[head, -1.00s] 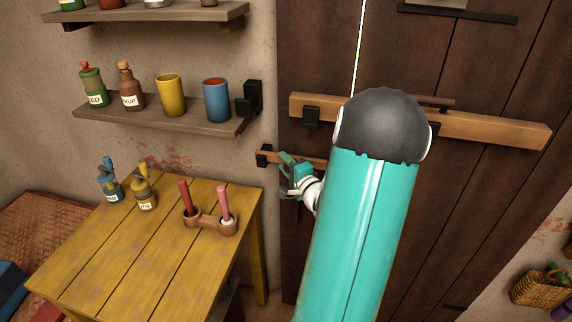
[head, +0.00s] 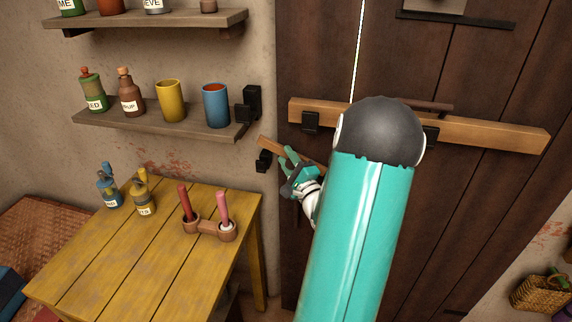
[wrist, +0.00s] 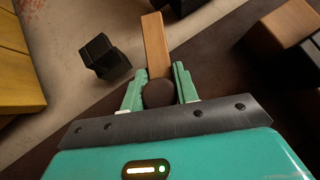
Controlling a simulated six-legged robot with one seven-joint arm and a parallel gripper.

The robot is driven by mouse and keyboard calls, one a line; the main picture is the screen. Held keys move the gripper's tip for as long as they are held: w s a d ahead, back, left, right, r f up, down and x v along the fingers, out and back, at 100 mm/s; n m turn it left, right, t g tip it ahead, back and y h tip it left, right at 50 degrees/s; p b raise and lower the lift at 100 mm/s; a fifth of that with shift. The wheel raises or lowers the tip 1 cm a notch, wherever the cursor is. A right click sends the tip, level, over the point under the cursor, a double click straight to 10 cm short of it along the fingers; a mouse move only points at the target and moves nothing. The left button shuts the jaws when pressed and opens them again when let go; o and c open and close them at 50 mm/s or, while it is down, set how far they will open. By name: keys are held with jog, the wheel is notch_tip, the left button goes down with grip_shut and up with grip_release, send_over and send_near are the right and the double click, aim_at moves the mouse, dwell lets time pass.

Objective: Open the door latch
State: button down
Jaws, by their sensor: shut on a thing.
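The door latch (head: 270,145) is a small wooden bar on the dark door, and it also shows in the wrist view (wrist: 155,45). Its left end is tilted up, clear of the black catch (head: 263,161) on the wall. In the wrist view the catch (wrist: 103,56) stands apart, left of the bar. My gripper (head: 290,165) is at the latch. The wrist view shows its green fingers (wrist: 160,76) shut on a round dark brown knob (wrist: 158,94) on the bar. The part of the latch behind my gripper is hidden in the head view.
A thick wooden bar (head: 480,132) lies across the dark plank door (head: 490,60) in black brackets, above the latch.

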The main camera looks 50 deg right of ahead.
jog(key=shift+s+d+r+m+t+h, duration=0.15)
jog(key=shift+s+r+m+h, duration=0.1)
jog(key=shift+r+m+h, duration=0.25)
jog(key=shift+s+d+r+m+t+h, duration=0.1)
jog(key=shift+s+r+m+t+h, duration=0.15)
jog(key=shift+m, duration=0.35)
jog(key=c, duration=1.1)
grip_release()
jog(key=shift+o, duration=0.2)
jog(key=shift+w, duration=0.1)
jog(key=shift+a, duration=0.1)
jog(key=v, duration=1.3)
jog(key=shift+s+a+f, duration=0.15)
jog(key=shift+s, duration=0.2)
